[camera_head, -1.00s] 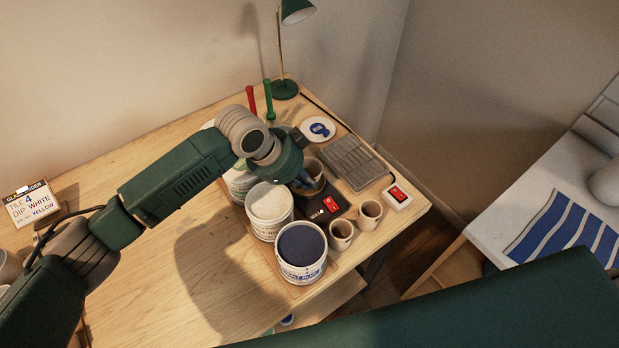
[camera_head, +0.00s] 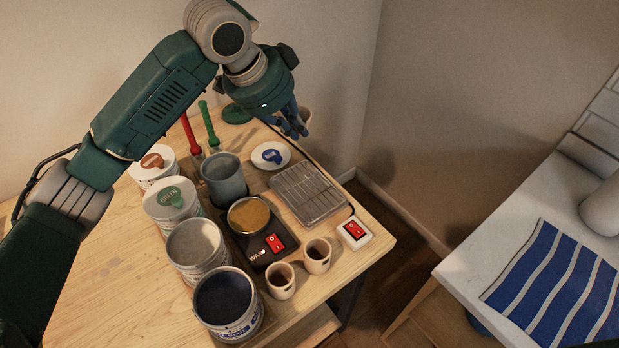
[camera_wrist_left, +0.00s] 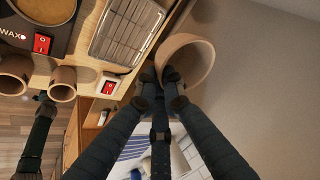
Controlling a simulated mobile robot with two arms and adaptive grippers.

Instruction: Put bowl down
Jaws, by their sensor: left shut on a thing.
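My left gripper (camera_head: 298,128) is high at the back right of the table, near the wall. It is shut on a small brown clay bowl (camera_head: 306,117), mostly hidden behind the fingers in the head view. In the left wrist view the fingertips (camera_wrist_left: 165,76) pinch the near rim of the bowl (camera_wrist_left: 187,62). The bowl is tilted toward that camera and its inside shows. It is held clear of the tabletop. A wax pot (camera_head: 249,215) with amber wax stands on the table.
Two small cups (camera_head: 318,256) and a red switch (camera_head: 354,234) are near the right edge. Several glaze tubs (camera_head: 228,303) line the left.

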